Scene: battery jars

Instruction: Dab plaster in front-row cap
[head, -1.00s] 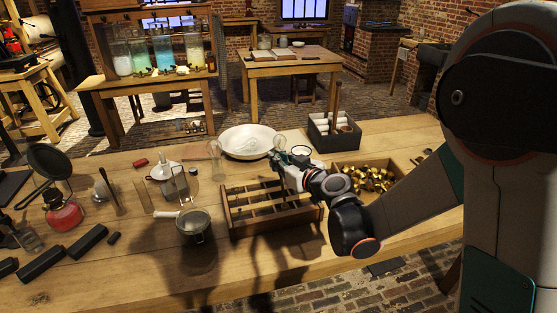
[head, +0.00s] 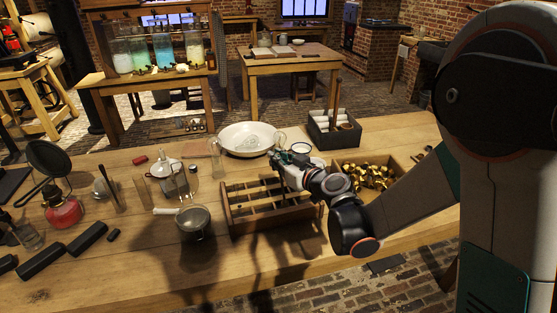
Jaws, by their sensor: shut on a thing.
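A wooden rack (head: 232,218) with several compartments stands mid-table; caps inside it are too small and dark to make out. My gripper (head: 281,158) is over the rack's back right part, seen from behind. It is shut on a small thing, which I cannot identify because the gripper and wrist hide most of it. A wide white bowl (head: 240,144) stands behind the rack, to the left of the gripper; faint marks show inside it, and I cannot tell whether they are plaster.
A white cup (head: 301,149) stands just behind the gripper. A crate of brass parts (head: 368,177) is to the right, with a dark box of white rolls (head: 333,131) behind. A pot (head: 192,223), a red burner (head: 62,207) and dark bars (head: 42,262) lie left. The table's front strip is clear.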

